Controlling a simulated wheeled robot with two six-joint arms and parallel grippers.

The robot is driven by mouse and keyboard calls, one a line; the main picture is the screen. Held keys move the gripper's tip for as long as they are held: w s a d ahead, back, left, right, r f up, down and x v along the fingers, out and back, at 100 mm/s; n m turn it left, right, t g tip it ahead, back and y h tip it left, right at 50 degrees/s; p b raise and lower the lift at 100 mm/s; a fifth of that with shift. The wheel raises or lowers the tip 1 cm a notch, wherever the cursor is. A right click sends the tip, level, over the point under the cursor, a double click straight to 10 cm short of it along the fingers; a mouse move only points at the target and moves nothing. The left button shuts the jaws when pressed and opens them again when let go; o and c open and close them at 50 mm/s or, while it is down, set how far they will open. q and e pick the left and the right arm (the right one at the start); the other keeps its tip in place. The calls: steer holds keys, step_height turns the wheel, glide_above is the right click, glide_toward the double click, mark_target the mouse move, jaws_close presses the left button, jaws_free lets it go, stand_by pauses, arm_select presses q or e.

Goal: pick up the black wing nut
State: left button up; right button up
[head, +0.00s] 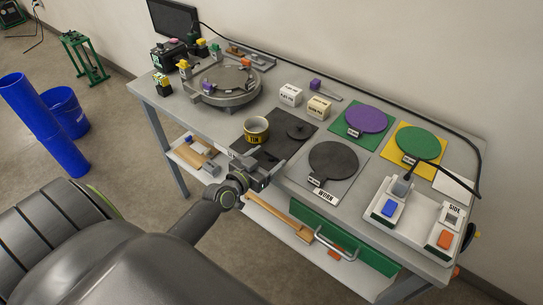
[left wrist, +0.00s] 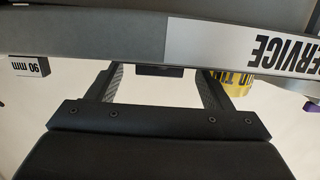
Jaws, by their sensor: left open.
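My left gripper (head: 268,174) is at the table's front edge, beside the dark mat (head: 254,150). In the left wrist view its two fingers stand apart, so the gripper (left wrist: 157,82) is open. A small black block (left wrist: 160,71) shows between the fingers, against the grey table edge; I cannot tell what it is. A black round piece with a raised middle (head: 299,131) lies on the dark mat, beyond the gripper. I cannot make out wings on it, so I cannot say whether it is the wing nut. My right gripper is not in view.
The round clamp fixture (head: 226,84) is at the back left; a switch box (head: 433,224) is at the right. A green drawer (head: 345,243) is below.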

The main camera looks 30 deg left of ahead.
mark_target(271, 155)
arm_select(q)
steer(key=w, duration=0.4)
steer(key=shift+w+d+f, duration=0.15)
steer(key=shift+d+f, duration=0.05)
steer(key=shift+f, duration=0.05)
steer(key=shift+c, duration=0.2)
steer(key=c, duration=1)
